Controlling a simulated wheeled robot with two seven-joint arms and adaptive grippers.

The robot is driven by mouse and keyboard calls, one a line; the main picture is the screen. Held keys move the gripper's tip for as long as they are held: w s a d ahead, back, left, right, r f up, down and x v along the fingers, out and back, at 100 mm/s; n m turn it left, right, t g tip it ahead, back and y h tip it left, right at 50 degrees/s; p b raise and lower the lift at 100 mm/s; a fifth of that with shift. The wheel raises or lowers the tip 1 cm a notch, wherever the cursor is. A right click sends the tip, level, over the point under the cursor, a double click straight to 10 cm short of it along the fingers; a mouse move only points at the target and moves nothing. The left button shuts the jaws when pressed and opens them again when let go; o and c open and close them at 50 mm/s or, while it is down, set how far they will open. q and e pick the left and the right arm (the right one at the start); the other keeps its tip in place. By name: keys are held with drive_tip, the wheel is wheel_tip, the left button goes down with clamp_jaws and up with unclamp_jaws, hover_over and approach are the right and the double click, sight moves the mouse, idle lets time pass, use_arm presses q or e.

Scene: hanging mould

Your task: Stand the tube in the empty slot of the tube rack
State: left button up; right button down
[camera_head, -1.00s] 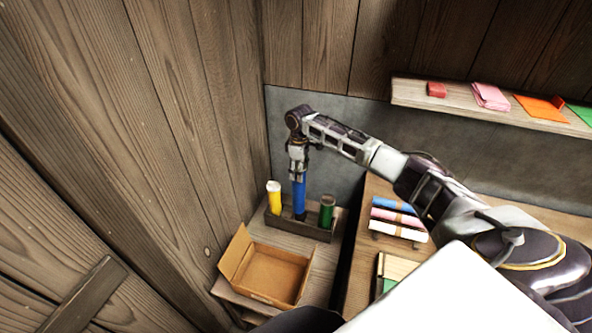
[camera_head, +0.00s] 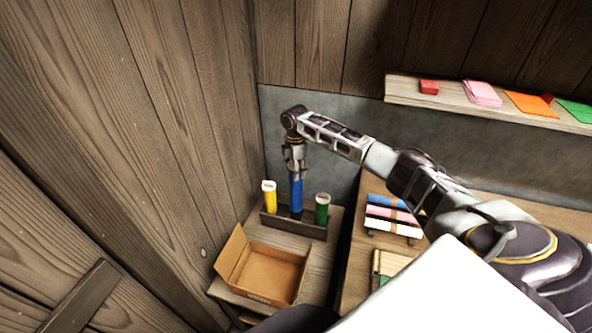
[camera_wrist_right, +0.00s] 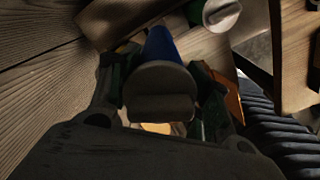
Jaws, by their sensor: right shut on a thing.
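The blue tube (camera_head: 296,196) is upright in my right gripper (camera_head: 295,170), which is shut on its upper part. The tube's lower end is at the middle of the dark tube rack (camera_head: 312,230), between a yellow tube (camera_head: 269,198) and a green tube (camera_head: 322,209), both with white caps. I cannot tell whether its bottom is inside the slot or just above it. In the right wrist view the blue tube (camera_wrist_right: 160,45) shows between the fingers, its near end dark. My left gripper is not in view.
An open cardboard box (camera_head: 270,273) stands in front of the rack on the small wooden table (camera_head: 318,272). A plank wall is close on the left. Rolled bundles (camera_head: 394,213) lie on the table to the right; a shelf (camera_head: 450,99) holds coloured papers.

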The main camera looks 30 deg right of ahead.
drive_tip(key=n, duration=0.5)
drive_tip(key=shift+w+n, duration=0.1)
drive_tip(key=shift+n, duration=0.2)
drive_tip(key=shift+f, duration=0.15)
idle(0.4)
drive_tip(key=shift+f+b, duration=3.65)
drive_tip(key=shift+f, duration=2.7)
drive_tip(key=shift+p, duration=0.4)
drive_tip(key=shift+f, duration=1)
